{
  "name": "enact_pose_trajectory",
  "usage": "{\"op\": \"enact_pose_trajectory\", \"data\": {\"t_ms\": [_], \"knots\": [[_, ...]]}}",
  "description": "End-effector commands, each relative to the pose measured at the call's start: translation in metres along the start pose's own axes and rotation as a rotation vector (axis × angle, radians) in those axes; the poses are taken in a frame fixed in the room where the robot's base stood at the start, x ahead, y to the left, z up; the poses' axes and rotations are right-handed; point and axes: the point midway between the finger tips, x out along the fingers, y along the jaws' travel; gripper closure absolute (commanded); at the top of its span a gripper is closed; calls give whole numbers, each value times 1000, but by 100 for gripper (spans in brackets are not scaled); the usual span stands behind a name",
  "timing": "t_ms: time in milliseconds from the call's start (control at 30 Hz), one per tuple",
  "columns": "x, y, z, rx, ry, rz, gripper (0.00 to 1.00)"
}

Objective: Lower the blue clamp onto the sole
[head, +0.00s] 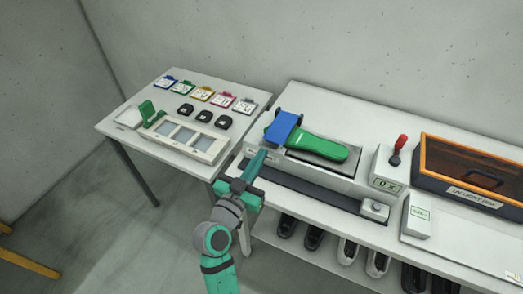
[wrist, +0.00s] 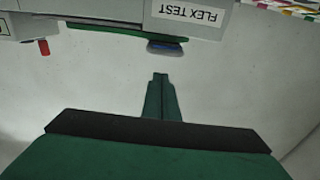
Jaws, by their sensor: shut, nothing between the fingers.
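The blue clamp (head: 282,127) stands tilted over the left end of the green sole (head: 320,148) on the flex-test machine. I cannot tell whether it touches the sole. The sole lies along the machine's dark plate. My gripper (head: 262,153) is shut and empty, in front of and below the clamp in the head view. In the wrist view its closed fingertips (wrist: 161,76) point at the machine, with a gap visible.
A red-knobbed lever (head: 400,145) stands right of the sole. An orange-framed box (head: 475,172) is farther right. The left table (head: 113,127) holds colored cards, black items and a tray (head: 190,140). Shoes (head: 348,250) sit below the bench.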

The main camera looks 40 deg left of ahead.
Motion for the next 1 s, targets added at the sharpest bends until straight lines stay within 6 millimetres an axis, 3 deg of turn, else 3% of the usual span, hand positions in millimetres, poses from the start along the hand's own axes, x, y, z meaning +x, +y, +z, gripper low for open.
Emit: {"op": "enact_pose_trajectory", "data": {"t_ms": [200, 400, 1000], "knots": [[-36, -4, 16, -1, 0, -10, 100], [-54, -4, 24, 0, 3, -9, 100], [-58, -2, 26, 2, 4, -4, 100]]}}
